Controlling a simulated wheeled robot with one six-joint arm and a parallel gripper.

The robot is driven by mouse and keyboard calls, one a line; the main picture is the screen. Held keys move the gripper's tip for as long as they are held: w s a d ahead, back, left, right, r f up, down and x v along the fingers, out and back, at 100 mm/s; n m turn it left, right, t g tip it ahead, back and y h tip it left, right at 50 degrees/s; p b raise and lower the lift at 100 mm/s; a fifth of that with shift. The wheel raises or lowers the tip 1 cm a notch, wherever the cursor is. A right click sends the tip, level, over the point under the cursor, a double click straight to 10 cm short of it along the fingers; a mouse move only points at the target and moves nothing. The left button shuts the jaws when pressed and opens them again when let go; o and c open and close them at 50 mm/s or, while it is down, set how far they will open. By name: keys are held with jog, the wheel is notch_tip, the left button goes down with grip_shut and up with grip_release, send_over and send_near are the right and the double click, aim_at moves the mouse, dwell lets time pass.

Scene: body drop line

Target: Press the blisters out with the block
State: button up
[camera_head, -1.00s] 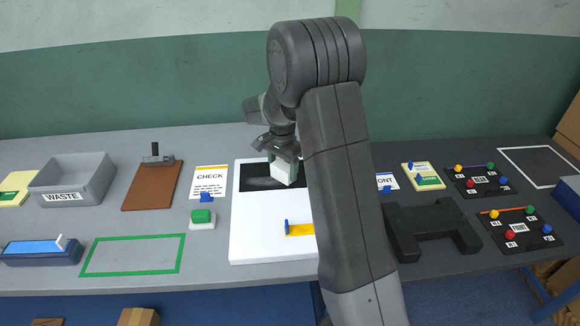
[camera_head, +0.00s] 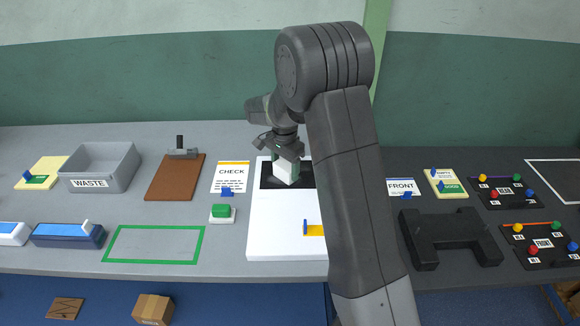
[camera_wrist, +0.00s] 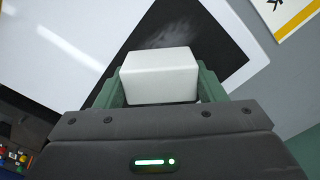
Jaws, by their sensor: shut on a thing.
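A white block (camera_head: 286,171) is held in my gripper (camera_head: 287,160), which is shut on it. The wrist view shows the block (camera_wrist: 160,76) between the two green fingers (camera_wrist: 160,88). The block is over the dark rectangle (camera_head: 267,175) at the back of a white board (camera_head: 275,232); I cannot tell whether it touches. In the wrist view the dark area (camera_wrist: 215,62) has a pale hazy patch beside the block. Single blisters cannot be made out. My arm hides the right part of the board.
A yellow piece with a blue tab (camera_head: 314,230) lies on the board. Left are a green button (camera_head: 221,211), CHECK card (camera_head: 231,175), brown board (camera_head: 172,190), WASTE bin (camera_head: 132,175) and green outline (camera_head: 150,260). Right are a black stand (camera_head: 425,252) and FRONT card (camera_head: 402,187).

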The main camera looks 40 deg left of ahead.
jog(key=shift+s+a+f+p, duration=0.1)
jog(key=shift+s+a+p, duration=0.05)
jog(key=shift+s+a, duration=0.95)
jog(key=shift+s+a+p, duration=0.15)
jog(key=shift+s+a, duration=0.7)
jog(key=shift+a, duration=0.35)
notch_tip(320, 180, up, 6)
jog(key=p, duration=0.3)
jog(key=shift+p, duration=0.4)
notch_tip(320, 180, up, 3)
jog(key=shift+r+p, duration=0.1)
jog(key=shift+p, duration=0.75)
